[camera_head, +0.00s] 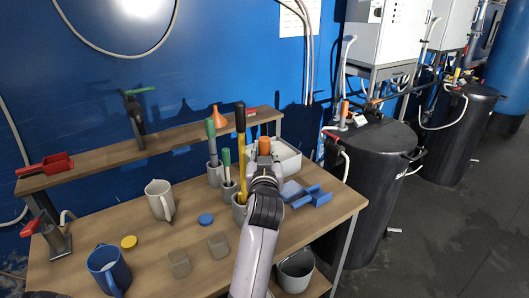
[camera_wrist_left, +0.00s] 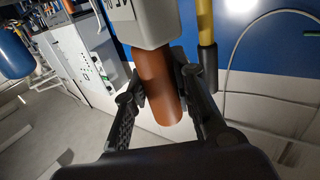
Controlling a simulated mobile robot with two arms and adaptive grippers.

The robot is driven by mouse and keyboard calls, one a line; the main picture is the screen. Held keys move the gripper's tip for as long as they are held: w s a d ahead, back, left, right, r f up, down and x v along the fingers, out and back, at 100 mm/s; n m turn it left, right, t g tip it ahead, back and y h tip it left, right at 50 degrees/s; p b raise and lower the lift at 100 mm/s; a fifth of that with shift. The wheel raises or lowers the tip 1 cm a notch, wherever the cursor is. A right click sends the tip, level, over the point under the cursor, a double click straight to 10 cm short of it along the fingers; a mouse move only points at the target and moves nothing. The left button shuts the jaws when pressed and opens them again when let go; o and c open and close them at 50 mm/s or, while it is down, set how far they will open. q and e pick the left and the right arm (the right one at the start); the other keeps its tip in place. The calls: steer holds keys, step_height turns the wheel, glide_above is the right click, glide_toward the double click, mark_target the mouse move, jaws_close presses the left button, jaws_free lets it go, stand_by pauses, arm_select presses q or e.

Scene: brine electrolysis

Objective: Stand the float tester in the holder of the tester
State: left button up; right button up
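An orange round handle (camera_wrist_left: 157,85) on a grey labelled body (camera_wrist_left: 143,22), apparently the float tester, fills the middle of the left wrist view. My left gripper (camera_wrist_left: 165,95) has one finger on each side of the handle, seemingly touching it. In the head view the orange top (camera_head: 264,145) shows just past my left gripper (camera_head: 264,162); its lower part is hidden. Grey cup holders stand left of the gripper: one (camera_head: 215,176) and another (camera_head: 229,193) have green-handled tools, and one (camera_head: 239,213) a yellow-and-black stick. Which is the tester's holder I cannot tell. My right gripper is out of view.
A white tray (camera_head: 289,162) and a blue block piece (camera_head: 312,198) lie right of the gripper. A pale jug (camera_head: 160,200), a blue mug (camera_head: 108,270) and yellow and blue lids stand to the left. A raised shelf (camera_head: 170,138) runs along the back.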

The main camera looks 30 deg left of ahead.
arm_select(q)
steer(key=o, duration=0.5)
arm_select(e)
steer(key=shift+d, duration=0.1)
arm_select(q)
steer(key=shift+r, duration=0.15)
step_height(320, 180, up, 10)
steer(key=shift+f, duration=0.15)
stand_by(0.8)
